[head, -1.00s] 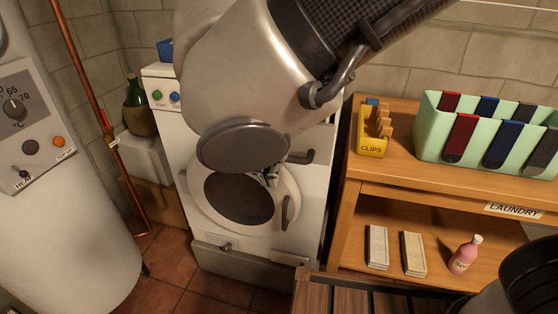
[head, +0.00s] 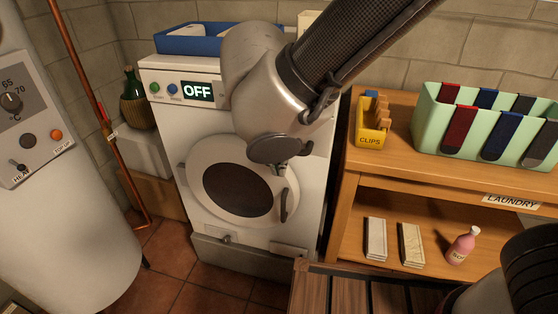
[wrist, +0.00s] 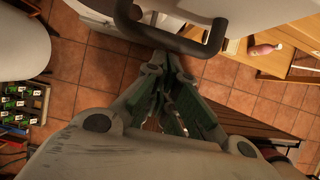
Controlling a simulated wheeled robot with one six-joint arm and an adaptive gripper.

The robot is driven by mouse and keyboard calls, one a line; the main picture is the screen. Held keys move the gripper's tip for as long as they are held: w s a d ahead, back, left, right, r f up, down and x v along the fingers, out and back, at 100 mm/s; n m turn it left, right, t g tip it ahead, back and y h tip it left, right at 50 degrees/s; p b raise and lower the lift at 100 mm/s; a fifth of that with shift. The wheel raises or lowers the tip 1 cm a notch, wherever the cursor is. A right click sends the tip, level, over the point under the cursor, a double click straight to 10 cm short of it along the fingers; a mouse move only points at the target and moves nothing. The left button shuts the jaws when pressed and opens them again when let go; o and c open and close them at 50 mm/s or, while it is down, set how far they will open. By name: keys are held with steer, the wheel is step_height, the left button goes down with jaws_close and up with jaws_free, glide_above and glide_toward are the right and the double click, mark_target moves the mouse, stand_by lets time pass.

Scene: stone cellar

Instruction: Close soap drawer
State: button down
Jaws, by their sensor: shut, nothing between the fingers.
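The washing machine (head: 205,130) is white, with a shut round door (head: 238,188). The soap drawer is at its upper right front, mostly hidden behind my arm. The end of its dark handle (head: 307,148) shows beside my gripper in the head view. In the wrist view the dark curved handle (wrist: 172,42) lies close ahead of my fingers. How far out the drawer stands, I cannot tell. My gripper (head: 280,172) is shut and empty, pointing down in front of the machine, just above the round door's right side. Whether it touches the drawer is unclear.
A blue tray (head: 205,42) sits on top of the machine, and its display (head: 198,91) reads OFF. To the right, a wooden shelf (head: 385,165) holds clips, a green bin and a pink bottle (head: 462,246). A white boiler (head: 60,220) stands left.

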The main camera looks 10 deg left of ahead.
steer(key=w, duration=1)
steer(key=w+d, duration=0.1)
steer(key=w, duration=0.4)
steer(key=shift+d, duration=0.1)
steer(key=shift+w, duration=0.6)
steer(key=shift+r, duration=0.1)
